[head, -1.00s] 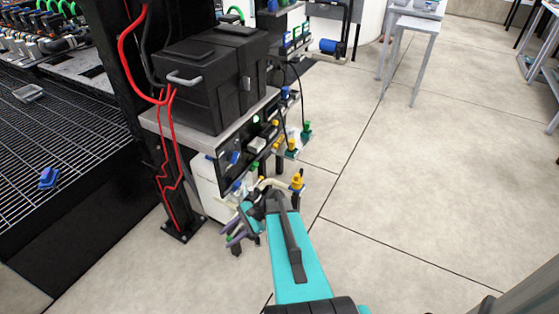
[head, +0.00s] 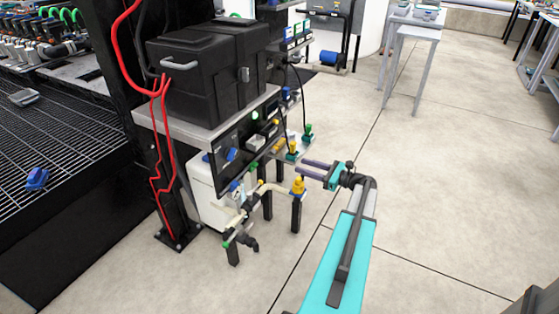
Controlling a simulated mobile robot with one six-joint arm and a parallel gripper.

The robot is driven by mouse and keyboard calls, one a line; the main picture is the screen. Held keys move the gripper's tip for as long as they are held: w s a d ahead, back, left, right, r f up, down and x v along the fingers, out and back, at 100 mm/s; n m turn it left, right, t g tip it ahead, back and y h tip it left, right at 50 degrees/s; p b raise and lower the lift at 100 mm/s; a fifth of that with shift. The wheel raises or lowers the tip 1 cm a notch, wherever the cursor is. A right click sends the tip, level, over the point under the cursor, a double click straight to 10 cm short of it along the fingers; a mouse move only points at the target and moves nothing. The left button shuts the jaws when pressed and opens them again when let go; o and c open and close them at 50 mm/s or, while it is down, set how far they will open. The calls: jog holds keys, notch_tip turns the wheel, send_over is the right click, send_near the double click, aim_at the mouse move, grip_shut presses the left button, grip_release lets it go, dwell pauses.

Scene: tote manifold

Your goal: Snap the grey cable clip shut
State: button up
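I cannot surely pick out the grey cable clip; at this size no part reads clearly as a clip. A small pale block (head: 257,141) sits on the dark panel (head: 219,158) under the bench top, but I cannot tell what it is. My gripper (head: 300,168) is right of the panel, beyond the yellow-topped valve in the picture, and points left. Its two purple-grey fingers lie apart with a narrow gap, and nothing shows between them.
A black lidded box (head: 190,85) stands on the bench (head: 205,133). Red cables (head: 158,187) run down the black post. Pale pipework with a yellow-topped valve (head: 298,186) stands low beside the panel. A grey table (head: 416,33) is further back.

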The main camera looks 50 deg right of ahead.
jog(key=shift+s+d+r, duration=0.4)
jog(key=shift+s+d, duration=0.1)
jog(key=shift+d, duration=0.25)
jog(key=shift+w, duration=0.1)
jog(key=b+x, duration=0.2)
jog(key=x, duration=1.1)
jog(key=shift+w+r, duration=0.2)
jog(key=shift+w, duration=0.2)
jog(key=c, duration=0.9)
jog(key=shift+a, duration=0.4)
grip_shut()
jog(key=shift+d, duration=0.35)
